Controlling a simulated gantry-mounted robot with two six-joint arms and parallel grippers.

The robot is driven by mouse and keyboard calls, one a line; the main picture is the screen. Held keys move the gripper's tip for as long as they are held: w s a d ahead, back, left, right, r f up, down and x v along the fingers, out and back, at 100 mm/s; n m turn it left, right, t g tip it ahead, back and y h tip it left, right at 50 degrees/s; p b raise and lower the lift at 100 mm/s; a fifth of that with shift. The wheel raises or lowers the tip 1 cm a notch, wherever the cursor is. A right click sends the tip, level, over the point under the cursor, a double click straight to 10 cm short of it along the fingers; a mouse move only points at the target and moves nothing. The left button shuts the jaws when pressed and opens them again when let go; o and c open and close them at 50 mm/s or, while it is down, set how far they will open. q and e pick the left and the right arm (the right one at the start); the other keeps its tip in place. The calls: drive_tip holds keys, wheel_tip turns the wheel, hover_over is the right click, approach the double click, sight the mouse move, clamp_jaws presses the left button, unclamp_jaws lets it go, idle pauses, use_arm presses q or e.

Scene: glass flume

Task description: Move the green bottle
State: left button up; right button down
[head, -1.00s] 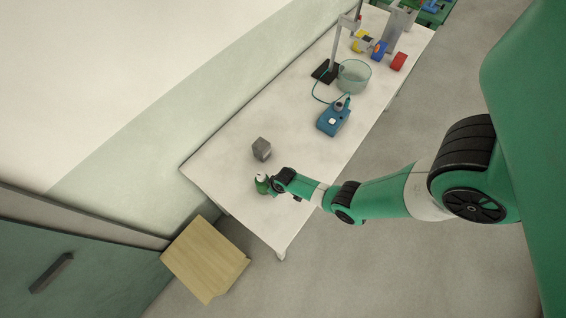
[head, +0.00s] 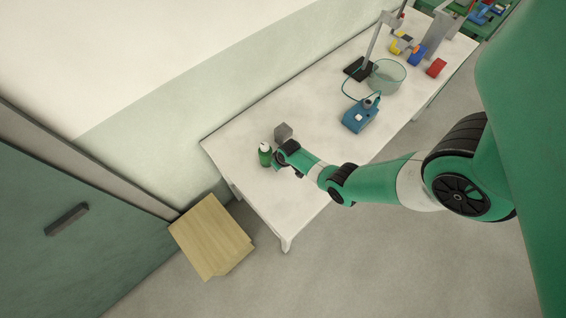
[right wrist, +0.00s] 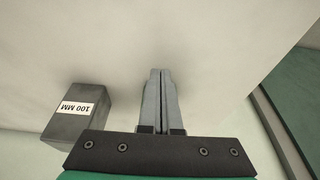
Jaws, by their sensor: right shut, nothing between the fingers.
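The green bottle (head: 265,156) with a pale top stands upright near the left end of the white table in the head view. My right gripper (head: 278,161) is close beside it on its right; I cannot tell if they touch. In the right wrist view my right gripper (right wrist: 160,75) has its two grey fingers together with nothing between them. The bottle does not show in the right wrist view. My left gripper is not in view.
A grey block (head: 284,132) labelled 100 MM in the right wrist view (right wrist: 76,112) stands near the gripper. Farther along the table (head: 238,139) are a blue device (head: 360,117), a glass dish (head: 386,77) and a stand. A wooden box (head: 210,235) is below the table's left end.

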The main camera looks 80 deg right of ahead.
drive_tip(key=shift+s+a+r+p, duration=0.25)
drive_tip(key=shift+s+a, duration=0.15)
drive_tip(key=shift+s, duration=0.1)
drive_tip(key=shift+s+a+r+p, duration=0.1)
drive_tip(key=shift+s+a+p, duration=0.15)
drive_tip(key=shift+s+a, duration=0.2)
use_arm(q)
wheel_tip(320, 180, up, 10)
drive_tip(key=p, duration=0.8)
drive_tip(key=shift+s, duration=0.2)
use_arm(e)
drive_tip(key=v, duration=0.9)
drive_tip(key=shift+r, duration=0.2)
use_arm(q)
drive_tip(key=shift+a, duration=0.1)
